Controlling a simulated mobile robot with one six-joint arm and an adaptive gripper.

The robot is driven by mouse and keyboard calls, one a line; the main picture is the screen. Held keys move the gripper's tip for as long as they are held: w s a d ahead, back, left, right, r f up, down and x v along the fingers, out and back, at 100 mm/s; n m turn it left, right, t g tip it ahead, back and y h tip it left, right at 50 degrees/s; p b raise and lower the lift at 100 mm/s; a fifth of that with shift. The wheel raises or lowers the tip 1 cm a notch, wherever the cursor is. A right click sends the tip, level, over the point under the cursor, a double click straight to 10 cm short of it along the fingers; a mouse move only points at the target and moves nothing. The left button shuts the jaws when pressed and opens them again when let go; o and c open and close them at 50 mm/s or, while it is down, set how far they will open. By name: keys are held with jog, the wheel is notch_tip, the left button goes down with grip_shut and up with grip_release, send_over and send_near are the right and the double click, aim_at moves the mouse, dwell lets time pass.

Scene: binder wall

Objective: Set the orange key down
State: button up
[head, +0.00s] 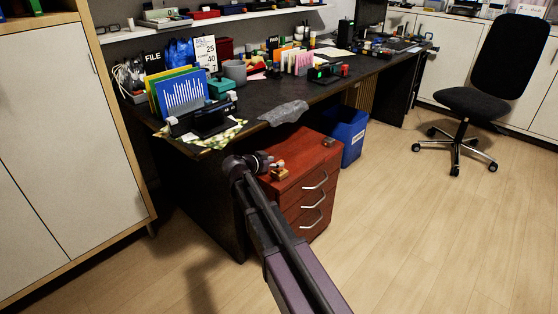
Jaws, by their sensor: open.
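My gripper (274,166) is at the end of my arm, over the left part of the top of a red-brown drawer cabinet (309,150). It is small and dark here, but it appears open. A small orange-tan item (280,173) shows right beside and below the gripper, at the cabinet top. It may be the orange key, but it is too small to tell. I cannot tell whether it touches the gripper or rests on the cabinet. A small dark grey item (328,142) lies on the cabinet top near its right back corner.
A dark desk (262,91) crowded with binders, papers and stationery stands behind and above the cabinet. A grey cloth (284,113) hangs over its front edge. A blue bin (348,137) stands right of the cabinet. A black chair (490,85) is far right. The wooden floor (430,230) is clear.

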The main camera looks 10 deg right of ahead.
jog(key=p+v, duration=0.3)
jog(key=v, duration=0.6)
jog(key=shift+s, duration=0.1)
dwell(0.4)
jog(key=s+d+f+n+g+y, duration=0.45)
jog(key=s+d+f, duration=0.3)
jog(key=s, duration=0.25)
jog(key=s+f+n+g+y, duration=0.1)
jog(key=s+f+n+y, duration=0.1)
jog(key=s, duration=0.4)
jog(key=s+d+f+n+g+y, duration=0.1)
jog(key=s+f+n+g+y, duration=0.1)
jog(key=s+n+y, duration=0.2)
jog(key=shift+s, duration=1.35)
jog(key=shift+d+r+g+y, duration=0.1)
jog(key=shift+g+y, duration=0.15)
